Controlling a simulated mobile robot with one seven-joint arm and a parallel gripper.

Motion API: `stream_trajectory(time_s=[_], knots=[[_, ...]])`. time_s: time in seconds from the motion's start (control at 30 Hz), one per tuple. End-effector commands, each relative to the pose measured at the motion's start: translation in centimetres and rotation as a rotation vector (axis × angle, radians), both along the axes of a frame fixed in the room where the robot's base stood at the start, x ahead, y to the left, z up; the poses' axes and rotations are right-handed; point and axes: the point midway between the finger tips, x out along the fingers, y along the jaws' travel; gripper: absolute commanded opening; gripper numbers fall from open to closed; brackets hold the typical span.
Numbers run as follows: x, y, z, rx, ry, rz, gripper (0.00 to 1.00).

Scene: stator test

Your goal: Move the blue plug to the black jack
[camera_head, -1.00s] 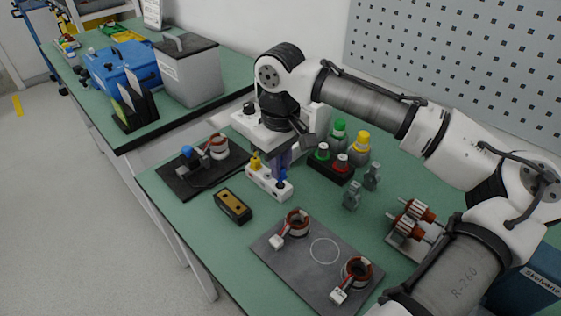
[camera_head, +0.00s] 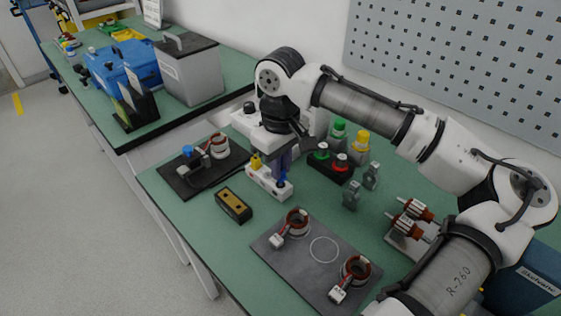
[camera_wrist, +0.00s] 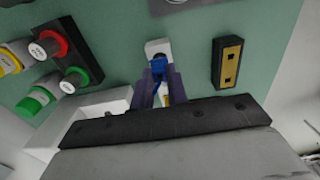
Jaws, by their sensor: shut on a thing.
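The blue plug (camera_head: 281,181) stands at the near right end of a white block (camera_head: 262,188) on the green table. In the wrist view the blue plug (camera_wrist: 158,68) shows between the purple fingers, in front of the white block (camera_wrist: 159,46). My gripper (camera_head: 282,169) is shut on the plug; its fingers (camera_wrist: 158,78) flank it. I cannot tell whether the plug's lower end is still in the block. A black box with a brass-coloured face and two dark holes (camera_head: 233,205) lies to the left of the block; it also shows in the wrist view (camera_wrist: 228,62).
A yellow plug (camera_head: 256,162) stands on the same white block. A dark box with green and red knobs (camera_head: 330,167) is to the right. A dark plate with a stator (camera_head: 188,181) lies left, and a grey plate with two stators (camera_head: 322,280) in front.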

Motion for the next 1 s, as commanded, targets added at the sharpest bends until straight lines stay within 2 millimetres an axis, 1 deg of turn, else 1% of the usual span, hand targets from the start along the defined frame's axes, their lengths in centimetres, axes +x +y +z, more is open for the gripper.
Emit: stream_trajectory(time_s=[0.53,1.0], knots=[[-0.02,0.02,-0.18,0.001,0.001,0.001,0.0],[-0.04,0.01,-0.82,0.001,0.001,0.001,0.0]])
